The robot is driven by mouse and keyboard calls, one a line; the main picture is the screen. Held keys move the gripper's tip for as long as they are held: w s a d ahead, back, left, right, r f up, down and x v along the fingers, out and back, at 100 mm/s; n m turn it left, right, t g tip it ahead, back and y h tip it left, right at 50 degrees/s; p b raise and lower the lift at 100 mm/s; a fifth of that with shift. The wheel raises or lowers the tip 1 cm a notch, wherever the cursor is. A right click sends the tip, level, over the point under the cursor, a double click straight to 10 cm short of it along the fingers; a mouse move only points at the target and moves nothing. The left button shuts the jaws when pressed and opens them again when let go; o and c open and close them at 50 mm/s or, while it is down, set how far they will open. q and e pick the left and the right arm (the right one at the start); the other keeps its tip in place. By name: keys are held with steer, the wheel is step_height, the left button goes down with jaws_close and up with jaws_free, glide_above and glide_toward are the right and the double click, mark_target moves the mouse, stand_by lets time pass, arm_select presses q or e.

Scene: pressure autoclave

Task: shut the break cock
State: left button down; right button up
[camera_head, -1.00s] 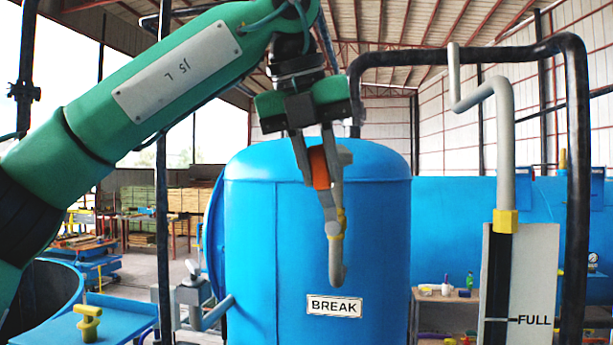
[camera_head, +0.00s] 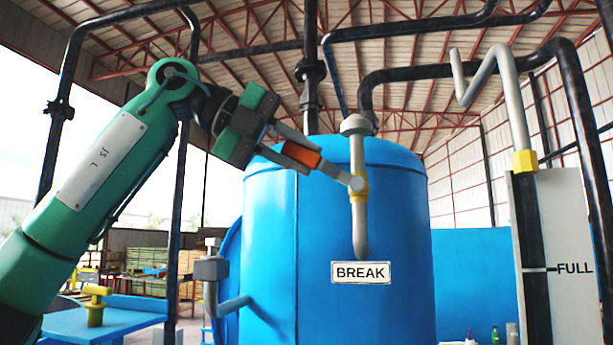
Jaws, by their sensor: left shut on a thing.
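The break cock (camera_head: 358,188) is a grey pipe with a yellow collar on the front of the blue tank (camera_head: 270,250), above the BREAK label (camera_head: 360,272). Its orange-gripped lever (camera_head: 302,154) points out to the left of the pipe and slopes up a little, across the pipe's line. My left gripper (camera_head: 308,157) comes in from the upper left and is shut on the lever's orange grip, one finger above and one below it. The fingers hide part of the lever. My right gripper is not in view.
A grey crank-shaped pipe with a yellow fitting (camera_head: 524,162) stands at right by the FULL board (camera_head: 570,290). A grey side fitting (camera_head: 210,268) juts from the tank's left. A yellow-handled thing (camera_head: 96,305) stands on a blue table at lower left. Black pipes run overhead.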

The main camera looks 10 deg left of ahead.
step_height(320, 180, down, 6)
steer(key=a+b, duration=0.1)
steer(key=b, duration=0.3)
arm_select(q)
steer(key=shift+a+f+n+t+h+b, duration=0.2)
steer(key=shift+f+n+t+h+b, duration=0.1)
steer(key=shift+f+h+b, duration=0.6)
steer(key=shift+a+f+n+t+h+b, duration=0.15)
steer(key=shift+f+n+t+h+b, duration=0.15)
steer(key=shift+f+h+b, duration=0.55)
steer(key=shift+a+f+n+t+h+b, duration=0.25)
steer(key=shift+f+h+b, duration=0.2)
steer(key=shift+h+b, duration=0.55)
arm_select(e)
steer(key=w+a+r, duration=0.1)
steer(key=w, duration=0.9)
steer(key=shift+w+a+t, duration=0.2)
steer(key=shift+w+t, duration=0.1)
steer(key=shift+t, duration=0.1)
arm_select(q)
steer(key=shift+y, duration=0.25)
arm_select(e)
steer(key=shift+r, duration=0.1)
arm_select(q)
steer(key=shift+d, duration=0.1)
steer(key=c, duration=1.2)
jaws_free()
steer(key=shift+w, duration=0.15)
steer(key=shift+c, duration=0.2)
